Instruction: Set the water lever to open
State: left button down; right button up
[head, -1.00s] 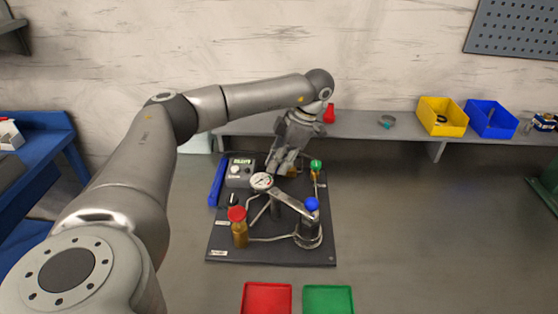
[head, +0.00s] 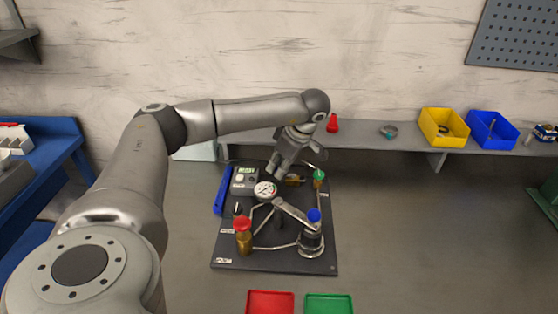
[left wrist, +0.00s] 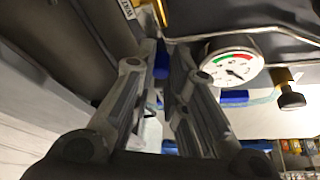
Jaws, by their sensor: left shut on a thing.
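My left gripper (head: 278,170) reaches down over the back of the dark valve board (head: 226,254). In the left wrist view its fingers (left wrist: 161,72) are closed around a small blue piece, which looks like the handle of the water lever (left wrist: 161,62). A label (left wrist: 127,9), partly cut off, seems to read WATER beside it. A brass fitting (head: 293,180) shows just right of the gripper in the head view. Most of the lever is hidden by the fingers, so its angle cannot be told. My right gripper is out of view.
A pressure gauge (head: 265,191) stands close in front of the gripper, and also shows in the wrist view (left wrist: 231,66). Red (head: 243,223), blue (head: 314,215) and green (head: 319,174) knobs stand on the board. Red (head: 270,303) and green (head: 329,304) trays lie in front.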

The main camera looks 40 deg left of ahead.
pick_arm(q)
jog(key=shift+w+d+f, duration=0.1)
dwell(0.4)
jog(key=c, duration=1.5)
grip_release()
jog(key=shift+o, duration=0.2)
jog(key=v, duration=1.2)
